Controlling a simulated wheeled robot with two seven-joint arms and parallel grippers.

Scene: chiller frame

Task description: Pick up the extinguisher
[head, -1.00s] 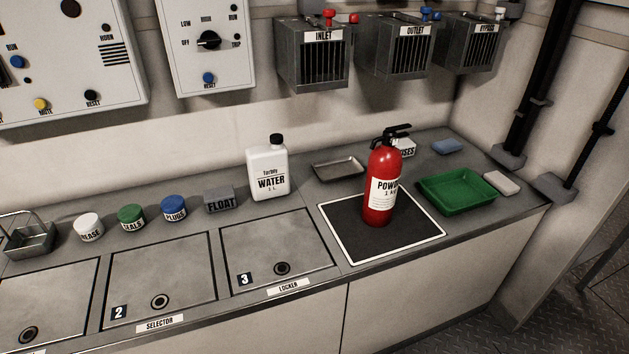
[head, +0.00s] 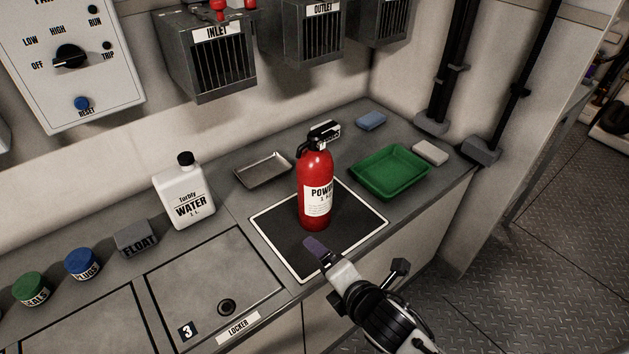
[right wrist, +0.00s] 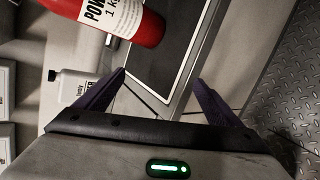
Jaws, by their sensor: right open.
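The red extinguisher (head: 315,180) stands upright on the black mat with a white border (head: 270,226) on the counter. Its white label reads POWDER in part, and its black handle is at the top. My right gripper (head: 318,246) comes in from the lower right, in front of the extinguisher and apart from it. In the right wrist view the gripper (right wrist: 160,92) is open and empty, with its two purple fingers spread. The extinguisher's lower body (right wrist: 145,22) shows beyond them at the top. My left gripper is in neither view.
A green tray (head: 391,192) is right of the extinguisher and a metal tray (head: 263,185) is behind left. A white water bottle (head: 184,196) stands to the left. Blue (head: 371,120) and pale (head: 430,152) blocks lie behind the green tray. The INLET box (head: 215,65) hangs above.

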